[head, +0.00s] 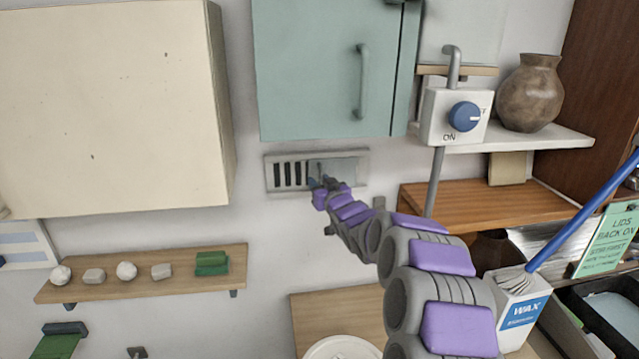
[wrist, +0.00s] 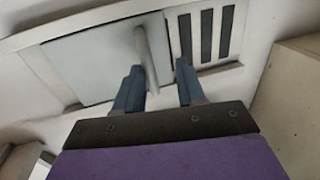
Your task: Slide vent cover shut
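The vent (head: 275,159) is a pale grey frame on the wall below the teal cabinet. Its flat grey cover (head: 344,167) sits over the right part, and several dark slots (head: 291,175) show uncovered at the left. In the wrist view the cover (wrist: 88,66) is on the left and the slots (wrist: 207,36) are on the right. An upright handle (wrist: 146,58) stands out from the cover. My gripper (wrist: 159,73) is open, with the handle between its fingers, nearer the left finger; contact is unclear. In the head view my gripper (head: 318,182) hides part of the vent.
The teal cabinet (head: 310,70) hangs just above the vent, and a cream cabinet (head: 110,110) is at the left. A switch box (head: 456,117) and a shelf with a brown vase (head: 530,95) are at the right. A small wooden shelf (head: 140,283) is lower left.

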